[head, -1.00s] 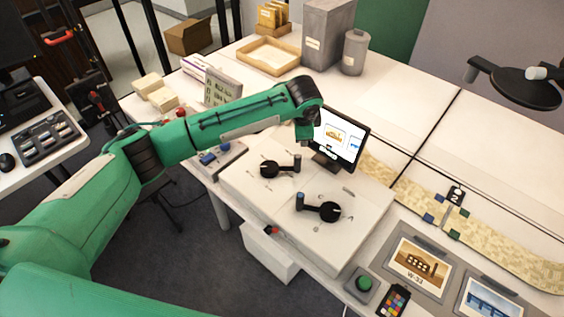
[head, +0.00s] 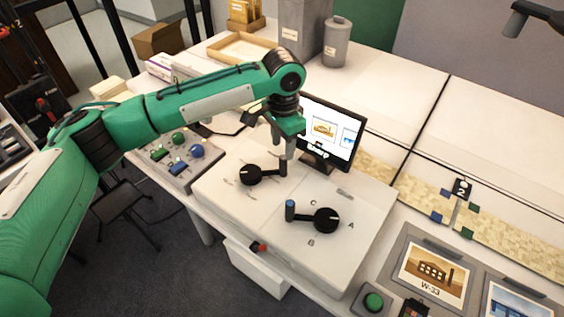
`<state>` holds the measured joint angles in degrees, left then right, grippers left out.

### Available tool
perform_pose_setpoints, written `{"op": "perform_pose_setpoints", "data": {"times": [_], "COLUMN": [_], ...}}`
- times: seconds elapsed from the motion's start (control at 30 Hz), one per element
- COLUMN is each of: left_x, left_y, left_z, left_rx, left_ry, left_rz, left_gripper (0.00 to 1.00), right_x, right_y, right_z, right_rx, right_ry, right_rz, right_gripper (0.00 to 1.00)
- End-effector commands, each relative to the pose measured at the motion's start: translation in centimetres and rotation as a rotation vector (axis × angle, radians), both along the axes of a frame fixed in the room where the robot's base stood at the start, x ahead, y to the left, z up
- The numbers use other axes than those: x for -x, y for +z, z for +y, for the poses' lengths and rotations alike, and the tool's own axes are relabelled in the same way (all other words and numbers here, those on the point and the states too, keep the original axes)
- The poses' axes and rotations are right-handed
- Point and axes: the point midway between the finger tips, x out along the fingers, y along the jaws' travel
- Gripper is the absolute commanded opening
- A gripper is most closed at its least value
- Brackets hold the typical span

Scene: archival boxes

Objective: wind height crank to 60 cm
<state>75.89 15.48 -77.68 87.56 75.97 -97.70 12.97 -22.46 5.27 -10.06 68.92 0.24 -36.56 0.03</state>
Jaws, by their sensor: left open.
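Two black cranks sit on a pale control box on the table. The rear-left crank (head: 252,175) has its upright handle (head: 283,166) on its right side. I cannot read a label that tells which one is the height crank. My left gripper (head: 284,150) is open and points down just above the rear-left crank's handle. I cannot tell whether its fingers are around the handle.
A monitor (head: 330,130) stands close behind the gripper. A panel with green and blue controls (head: 180,183) lies to the left, under my forearm. A green button (head: 373,301) and picture cards (head: 433,275) lie at the front right. The tabletop at the back right is clear.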

Motion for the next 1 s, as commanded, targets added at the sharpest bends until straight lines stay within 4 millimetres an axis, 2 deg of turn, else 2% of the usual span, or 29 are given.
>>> {"op": "perform_pose_setpoints", "data": {"times": [0.1,0.3,0.5,0.77,0.8,1.0], "left_x": [0.0,0.0,0.0,0.0,0.0,0.0], "left_y": [-2.6,-5.8,-7.3,-7.4,-7.4,-7.4], "left_z": [0.1,0.1,0.0,0.0,0.0,0.0], "left_rx": [-0.002,-0.002,-0.001,0.000,0.000,0.000], "left_ry": [0.001,-0.001,0.000,-0.001,-0.001,-0.001], "left_rz": [0.002,0.001,0.000,-0.001,-0.001,0.000], "left_gripper": [0.42,0.42,0.42,0.42,0.41,0.01], "right_x": [0.1,0.3,0.3,0.4,0.4,0.4], "right_y": [-0.1,-0.2,-0.2,-0.3,-0.3,-0.3], "right_z": [0.0,-0.1,-0.1,-0.1,-0.1,-0.1], "right_rx": [0.000,0.001,0.001,0.001,0.001,0.001], "right_ry": [0.001,0.001,0.002,0.002,0.002,0.002], "right_rz": [0.001,0.000,-0.003,-0.001,-0.001,0.000], "right_gripper": [0.00,0.00,0.00,0.00,0.00,0.00]}}
